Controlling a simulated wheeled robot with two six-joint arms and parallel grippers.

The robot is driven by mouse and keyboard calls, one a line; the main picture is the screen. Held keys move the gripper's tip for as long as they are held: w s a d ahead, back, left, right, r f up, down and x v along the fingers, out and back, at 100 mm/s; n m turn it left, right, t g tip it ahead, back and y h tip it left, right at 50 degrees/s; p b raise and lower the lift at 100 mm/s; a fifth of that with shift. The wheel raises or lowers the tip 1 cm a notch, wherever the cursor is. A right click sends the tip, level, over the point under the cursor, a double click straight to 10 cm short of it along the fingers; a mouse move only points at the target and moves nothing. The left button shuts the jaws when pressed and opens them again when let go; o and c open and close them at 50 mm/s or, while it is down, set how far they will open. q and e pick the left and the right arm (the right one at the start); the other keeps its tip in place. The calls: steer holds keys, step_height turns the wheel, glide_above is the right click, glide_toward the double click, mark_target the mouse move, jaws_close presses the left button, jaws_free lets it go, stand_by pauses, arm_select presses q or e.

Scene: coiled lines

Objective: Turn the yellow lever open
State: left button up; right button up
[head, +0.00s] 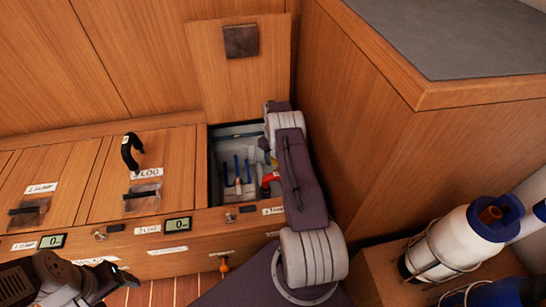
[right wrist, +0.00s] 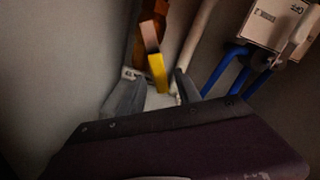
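The yellow lever (right wrist: 157,72) shows in the right wrist view, with a pinkish part and an orange-brown part above it. My right gripper (right wrist: 157,84) is open, with one grey finger on each side of the lever's yellow end. I cannot tell whether either finger touches it. In the head view my right arm reaches down into the open locker (head: 214,185) and hides most of the lever and gripper. A red handle (head: 269,178) shows beside the arm. My left arm's dark end is at the lower left, its fingers not clear.
Blue hoses (right wrist: 228,67) and a white box (right wrist: 277,20) are to the gripper's right. The raised lid (head: 240,85) stands behind the locker. Closed hatches (head: 165,190) lie left, a wooden cabinet (head: 375,120) right, and a white-and-blue cylinder (head: 455,245) at lower right.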

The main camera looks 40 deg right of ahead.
step_height(320, 180, up, 9)
steer(key=p, duration=0.5)
steer(key=shift+p, duration=0.4)
steer(key=shift+a, duration=0.1)
steer(key=c, duration=0.4)
steer(key=shift+s+a+f+n+g, duration=0.35)
steer(key=shift+a+f+n, duration=0.2)
steer(key=shift+a+n, duration=0.1)
steer(key=c, duration=0.5)
steer(key=a+n+h, duration=0.1)
steer(key=n, duration=0.1)
steer(key=s+a+f+n+g+h+b, duration=0.1)
steer(key=a+n, duration=0.1)
steer(key=s+a+f+n+g+h, duration=0.1)
steer(key=n+h, duration=0.1)
steer(key=shift+a+f+n+b, duration=0.2)
steer(key=shift+a+n+b, duration=0.1)
steer(key=shift+n+b, duration=0.1)
jaws_close()
steer(key=w+a+n+t+h+b, duration=0.1)
steer(key=w+a+n+t+h, duration=0.1)
steer(key=a+n+h, duration=0.5)
steer(key=d+f+n+y+b, duration=0.2)
steer(key=d+f+b, duration=0.4)
steer(key=d, duration=0.3)
steer(key=shift+w+n+t, duration=0.2)
steer(key=shift+n+t, duration=0.25)
